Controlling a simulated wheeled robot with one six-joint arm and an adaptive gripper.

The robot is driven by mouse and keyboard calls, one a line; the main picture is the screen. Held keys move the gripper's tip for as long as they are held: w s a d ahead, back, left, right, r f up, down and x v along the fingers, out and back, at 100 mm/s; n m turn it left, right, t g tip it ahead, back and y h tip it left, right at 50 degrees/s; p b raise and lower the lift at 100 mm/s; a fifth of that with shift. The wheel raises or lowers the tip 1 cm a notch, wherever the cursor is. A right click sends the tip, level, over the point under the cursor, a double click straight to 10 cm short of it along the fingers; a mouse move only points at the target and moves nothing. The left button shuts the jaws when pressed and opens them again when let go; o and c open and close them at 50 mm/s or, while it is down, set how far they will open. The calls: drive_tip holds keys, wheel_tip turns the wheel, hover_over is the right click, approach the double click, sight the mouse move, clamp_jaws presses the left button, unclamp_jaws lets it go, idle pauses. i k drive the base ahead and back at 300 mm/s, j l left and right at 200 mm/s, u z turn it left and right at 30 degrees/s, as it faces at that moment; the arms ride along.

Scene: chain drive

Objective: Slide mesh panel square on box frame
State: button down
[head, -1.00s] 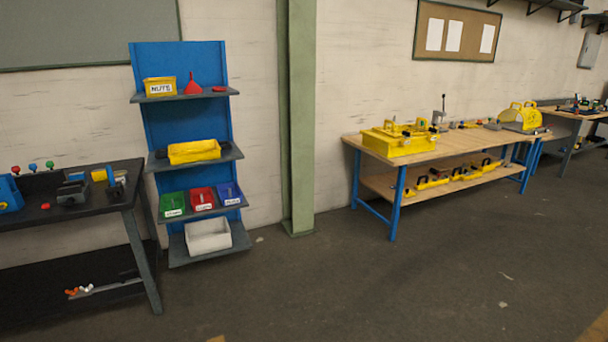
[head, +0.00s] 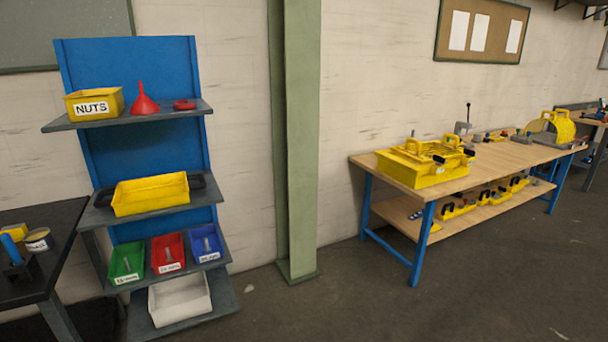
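A yellow box-like assembly (head: 424,164) stands at the near left end of the wooden workbench (head: 490,160) in the head view. A yellow frame with upright handles lies on top of it, with black parts at its right side. At this distance I cannot tell which part is the mesh panel or whether it sits square. A rounded yellow guard (head: 560,128) stands farther along the same bench. My gripper is not in view.
A blue shelf rack (head: 133,70) with bins stands at the left. A green pillar (head: 296,140) rises between rack and workbench. A dark table (head: 50,225) is at the left edge. Grey floor (head: 330,305) in front is clear.

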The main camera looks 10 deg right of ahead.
sight(423, 153)
drive_tip(key=i, duration=1.85)
drive_tip(key=i+z, duration=0.1)
drive_tip(key=i, duration=0.35)
drive_tip(key=i+j+z, duration=0.15)
drive_tip(key=i, duration=0.35)
drive_tip(key=i+j+z, duration=0.1)
drive_tip(key=i, duration=0.35)
drive_tip(key=i+j+z, duration=0.1)
drive_tip(key=i, duration=0.35)
drive_tip(key=i+j+z, duration=0.75)
drive_tip(key=i, duration=0.2)
